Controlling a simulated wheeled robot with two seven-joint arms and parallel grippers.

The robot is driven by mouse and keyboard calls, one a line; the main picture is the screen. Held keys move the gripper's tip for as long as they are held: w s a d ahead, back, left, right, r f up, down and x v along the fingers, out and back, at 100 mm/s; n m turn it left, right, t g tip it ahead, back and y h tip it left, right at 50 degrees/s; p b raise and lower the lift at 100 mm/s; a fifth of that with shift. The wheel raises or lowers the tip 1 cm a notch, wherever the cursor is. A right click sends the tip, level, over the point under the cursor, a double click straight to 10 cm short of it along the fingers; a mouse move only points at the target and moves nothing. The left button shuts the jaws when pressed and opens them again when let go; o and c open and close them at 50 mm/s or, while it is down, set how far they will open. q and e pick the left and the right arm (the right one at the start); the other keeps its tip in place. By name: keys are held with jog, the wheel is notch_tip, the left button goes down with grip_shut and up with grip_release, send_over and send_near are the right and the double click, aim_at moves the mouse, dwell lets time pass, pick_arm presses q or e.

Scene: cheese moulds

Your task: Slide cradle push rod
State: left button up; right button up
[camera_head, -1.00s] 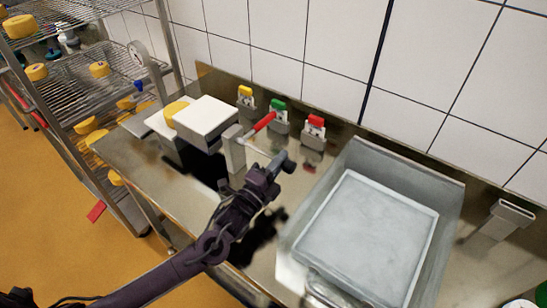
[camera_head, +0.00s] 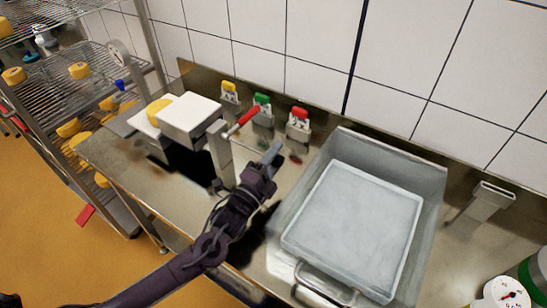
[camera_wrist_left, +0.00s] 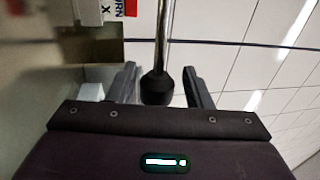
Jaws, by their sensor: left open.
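In the left wrist view a thin metal rod (camera_wrist_left: 163,35) ends in a black knob (camera_wrist_left: 157,88). The knob lies between the two spread fingers of my left gripper (camera_wrist_left: 162,84), with a gap visible on each side. In the head view my left gripper (camera_head: 271,160) is beside a pale upright post (camera_head: 221,150) that carries a red-handled bar (camera_head: 243,121). The rod is largely hidden by my gripper there. My right gripper is out of view.
Left of the post are a white block (camera_head: 190,117) and a yellow cheese (camera_head: 157,111). A metal basin (camera_head: 431,185) stands close on the right. Yellow (camera_head: 229,88), green (camera_head: 262,101) and red (camera_head: 299,114) topped holders line the wall. A wire rack (camera_head: 95,75) is at left.

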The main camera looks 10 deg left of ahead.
pick_arm(q)
jog(key=shift+s+a+f, duration=0.25)
jog(key=r+b+v, duration=0.1)
jog(key=v, duration=0.6)
jog(key=shift+d+f+b, duration=0.2)
jog(key=shift+f+b, duration=0.1)
jog(key=shift+b, duration=0.1)
jog(key=shift+s, duration=0.15)
jog(key=shift+f, duration=0.1)
